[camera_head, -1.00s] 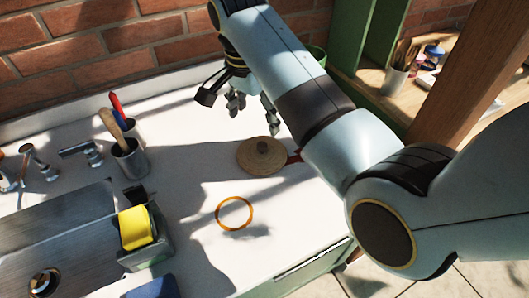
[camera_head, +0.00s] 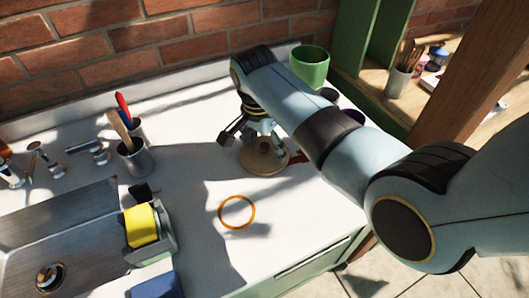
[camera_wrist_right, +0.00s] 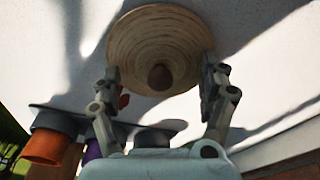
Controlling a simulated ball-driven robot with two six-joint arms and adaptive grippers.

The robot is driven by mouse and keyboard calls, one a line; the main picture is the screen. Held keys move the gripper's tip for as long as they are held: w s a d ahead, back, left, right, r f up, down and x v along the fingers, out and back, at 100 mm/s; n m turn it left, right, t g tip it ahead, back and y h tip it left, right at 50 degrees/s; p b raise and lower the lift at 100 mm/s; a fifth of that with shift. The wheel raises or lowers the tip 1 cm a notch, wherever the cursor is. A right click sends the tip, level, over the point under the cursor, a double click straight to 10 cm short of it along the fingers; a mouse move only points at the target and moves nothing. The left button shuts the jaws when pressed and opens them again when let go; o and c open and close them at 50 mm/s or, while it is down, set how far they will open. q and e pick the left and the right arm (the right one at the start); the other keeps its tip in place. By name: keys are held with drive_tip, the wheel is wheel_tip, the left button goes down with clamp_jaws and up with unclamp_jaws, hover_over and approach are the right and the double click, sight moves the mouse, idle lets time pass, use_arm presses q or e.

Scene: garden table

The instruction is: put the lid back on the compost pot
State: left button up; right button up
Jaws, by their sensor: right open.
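The lid (camera_head: 265,167), a round tan wooden disc with a dark knob, lies flat on the white worktop. In the right wrist view the lid (camera_wrist_right: 150,35) shows ring-like grain and its brown knob. My right gripper (camera_head: 260,140) is low over the lid and partly hides it. In the right wrist view my right gripper (camera_wrist_right: 161,80) is open, its fingers apart on either side of the knob. A green pot (camera_head: 310,68), likely the compost pot, stands at the back by the wall; its inside is dark. My left gripper is not in view.
An orange ring (camera_head: 237,227) lies on the worktop in front of the lid. A sink (camera_head: 70,235), a yellow sponge (camera_head: 140,225) in a holder and a metal cup (camera_head: 136,160) of tools are at left. An orange pot (camera_wrist_right: 45,147) shows in the wrist view.

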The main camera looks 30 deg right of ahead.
drive_tip(key=shift+s, duration=0.1)
drive_tip(key=c, duration=1.4)
clamp_jaws()
drive_tip(key=shift+s+f, duration=0.1)
drive_tip(key=shift+s, duration=0.05)
